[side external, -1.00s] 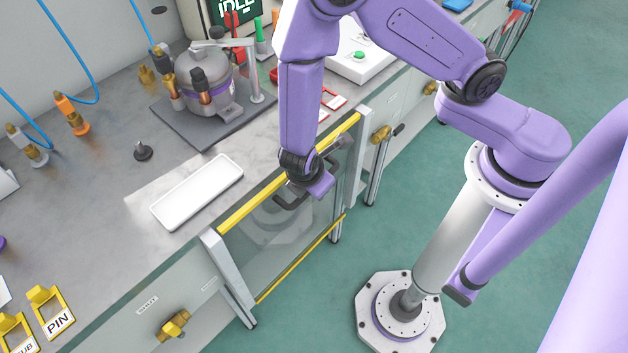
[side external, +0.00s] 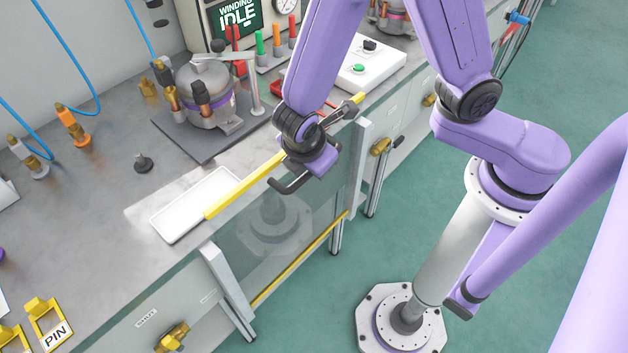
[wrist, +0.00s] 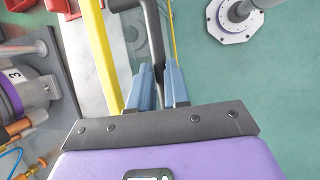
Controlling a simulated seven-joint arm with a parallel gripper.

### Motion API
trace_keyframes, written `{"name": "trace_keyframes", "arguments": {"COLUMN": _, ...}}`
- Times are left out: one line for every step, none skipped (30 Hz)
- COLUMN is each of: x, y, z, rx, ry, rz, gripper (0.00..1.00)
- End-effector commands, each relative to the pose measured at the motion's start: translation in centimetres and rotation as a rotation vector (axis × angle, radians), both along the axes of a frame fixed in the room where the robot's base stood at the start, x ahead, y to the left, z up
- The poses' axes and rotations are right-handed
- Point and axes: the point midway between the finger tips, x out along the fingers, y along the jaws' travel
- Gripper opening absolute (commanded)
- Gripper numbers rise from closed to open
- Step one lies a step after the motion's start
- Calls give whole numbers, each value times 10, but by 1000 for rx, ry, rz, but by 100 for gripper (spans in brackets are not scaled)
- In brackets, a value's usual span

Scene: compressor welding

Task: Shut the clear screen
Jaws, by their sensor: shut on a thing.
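The clear screen (side external: 300,215) is a see-through pane with a yellow top bar (side external: 240,188), standing upright between metal posts at the bench's front edge. Its top bar stands above the bench top. A dark handle (side external: 288,185) sticks out from the screen's front near the top bar. My gripper (side external: 312,158) is at this handle. In the wrist view, the blue fingers of my gripper (wrist: 160,85) are shut around the dark handle (wrist: 153,35), with the yellow bar (wrist: 98,50) just left of them. In the side view, my wrist hides the fingers and part of the bar.
Behind the screen, a white tray (side external: 172,220) and a grey compressor (side external: 203,95) on a dark plate (side external: 185,148) are on the bench. A white button box (side external: 370,68) is at the right. A lower yellow strip (side external: 290,265) runs between the posts.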

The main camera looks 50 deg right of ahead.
Motion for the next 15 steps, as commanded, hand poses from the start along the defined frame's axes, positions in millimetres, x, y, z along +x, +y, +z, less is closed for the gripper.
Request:
{"name": "trace_keyframes", "arguments": {"x": 0, "y": 2, "z": 14, "rx": 6, "ry": -5, "rz": -1, "gripper": 0}}
{"name": "trace_keyframes", "arguments": {"x": 0, "y": 2, "z": 21, "rx": 7, "ry": -5, "rz": -1, "gripper": 0}}
{"name": "trace_keyframes", "arguments": {"x": 0, "y": 1, "z": 31, "rx": 7, "ry": -5, "rz": -1, "gripper": 0}}
{"name": "trace_keyframes", "arguments": {"x": 0, "y": 1, "z": 38, "rx": 8, "ry": -5, "rz": -2, "gripper": 0}}
{"name": "trace_keyframes", "arguments": {"x": 0, "y": 1, "z": 45, "rx": 6, "ry": -5, "rz": 0, "gripper": 0}}
{"name": "trace_keyframes", "arguments": {"x": 0, "y": 1, "z": 54, "rx": 6, "ry": -4, "rz": 0, "gripper": 0}}
{"name": "trace_keyframes", "arguments": {"x": 0, "y": 1, "z": 61, "rx": 6, "ry": -4, "rz": -1, "gripper": 0}}
{"name": "trace_keyframes", "arguments": {"x": 0, "y": 1, "z": 68, "rx": 6, "ry": -3, "rz": 0, "gripper": 0}}
{"name": "trace_keyframes", "arguments": {"x": 0, "y": 1, "z": 76, "rx": 7, "ry": -3, "rz": -1, "gripper": 0}}
{"name": "trace_keyframes", "arguments": {"x": 0, "y": 1, "z": 83, "rx": 8, "ry": -4, "rz": 0, "gripper": 0}}
{"name": "trace_keyframes", "arguments": {"x": 0, "y": 1, "z": 89, "rx": 6, "ry": -4, "rz": 0, "gripper": 0}}
{"name": "trace_keyframes", "arguments": {"x": 0, "y": 1, "z": 97, "rx": 6, "ry": -3, "rz": -1, "gripper": 0}}
{"name": "trace_keyframes", "arguments": {"x": 0, "y": 1, "z": 103, "rx": 6, "ry": -3, "rz": -1, "gripper": 0}}
{"name": "trace_keyframes", "arguments": {"x": 0, "y": 1, "z": 108, "rx": 7, "ry": -3, "rz": 0, "gripper": 0}}
{"name": "trace_keyframes", "arguments": {"x": 0, "y": 1, "z": 115, "rx": 6, "ry": -3, "rz": 0, "gripper": 0}}
